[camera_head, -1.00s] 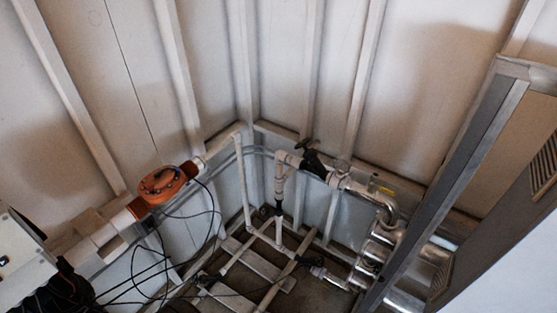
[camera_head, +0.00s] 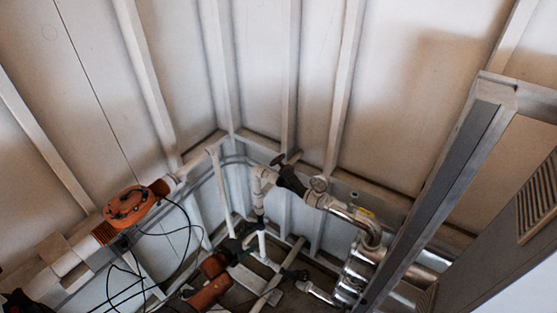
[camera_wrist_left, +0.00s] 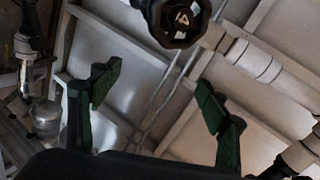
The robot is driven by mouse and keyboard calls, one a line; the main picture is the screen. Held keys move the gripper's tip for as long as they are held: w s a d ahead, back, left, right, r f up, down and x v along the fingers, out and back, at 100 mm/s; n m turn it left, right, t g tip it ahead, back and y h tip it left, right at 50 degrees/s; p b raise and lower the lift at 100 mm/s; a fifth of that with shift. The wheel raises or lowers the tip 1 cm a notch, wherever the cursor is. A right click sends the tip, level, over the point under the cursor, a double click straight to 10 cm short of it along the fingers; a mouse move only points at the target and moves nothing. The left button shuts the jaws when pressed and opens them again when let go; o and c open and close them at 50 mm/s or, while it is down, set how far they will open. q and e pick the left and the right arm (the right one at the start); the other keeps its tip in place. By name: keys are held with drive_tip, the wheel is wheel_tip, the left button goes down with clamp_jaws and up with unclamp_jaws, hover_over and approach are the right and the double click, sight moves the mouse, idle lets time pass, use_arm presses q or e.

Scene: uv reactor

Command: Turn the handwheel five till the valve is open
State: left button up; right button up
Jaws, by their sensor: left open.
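A black handwheel (camera_head: 278,160) sits on a dark valve (camera_head: 291,180) in the pipe by the far corner. A dark faceted handwheel (camera_wrist_left: 180,20) with a pale mark on its hub shows at the top of the left wrist view, probably the same one. My left gripper (camera_head: 250,232), on its orange arm, is below and left of the handwheel in the head view. In the left wrist view its two green fingers (camera_wrist_left: 155,92) are spread wide with nothing between them. The handwheel is beyond the fingertips, not touched. My right gripper is not in view.
An orange round fitting (camera_head: 130,206) sits on the left pipe, with loose black cables below. A lower valve (camera_head: 295,275) lies near the floor. A grey frame (camera_head: 440,190) stands at right.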

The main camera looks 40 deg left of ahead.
use_arm(q)
drive_tip(key=w+a+r+m+t+h, duration=0.1)
drive_tip(key=w+r+m+t, duration=0.2)
drive_tip(key=r, duration=0.6)
drive_tip(key=w+a+r+m+t+h, duration=0.1)
drive_tip(key=w+r+m, duration=0.25)
drive_tip(key=r, duration=0.65)
drive_tip(key=m+t+h, duration=0.4)
drive_tip(key=m+h, duration=0.1)
drive_tip(key=m, duration=0.4)
approach(276, 159)
drive_tip(key=w, duration=0.3)
drive_tip(key=shift+m+g, duration=0.25)
drive_tip(key=shift+g, duration=0.05)
drive_tip(key=x, duration=0.2)
drive_tip(key=p+x, duration=0.1)
drive_tip(key=x, duration=0.3)
drive_tip(key=shift+w+d+r+p, duration=0.15)
drive_tip(key=shift+d+r+p, duration=0.15)
drive_tip(key=shift+d+r, duration=0.15)
drive_tip(key=shift+w+d, duration=0.15)
drive_tip(key=shift+w, duration=0.3)
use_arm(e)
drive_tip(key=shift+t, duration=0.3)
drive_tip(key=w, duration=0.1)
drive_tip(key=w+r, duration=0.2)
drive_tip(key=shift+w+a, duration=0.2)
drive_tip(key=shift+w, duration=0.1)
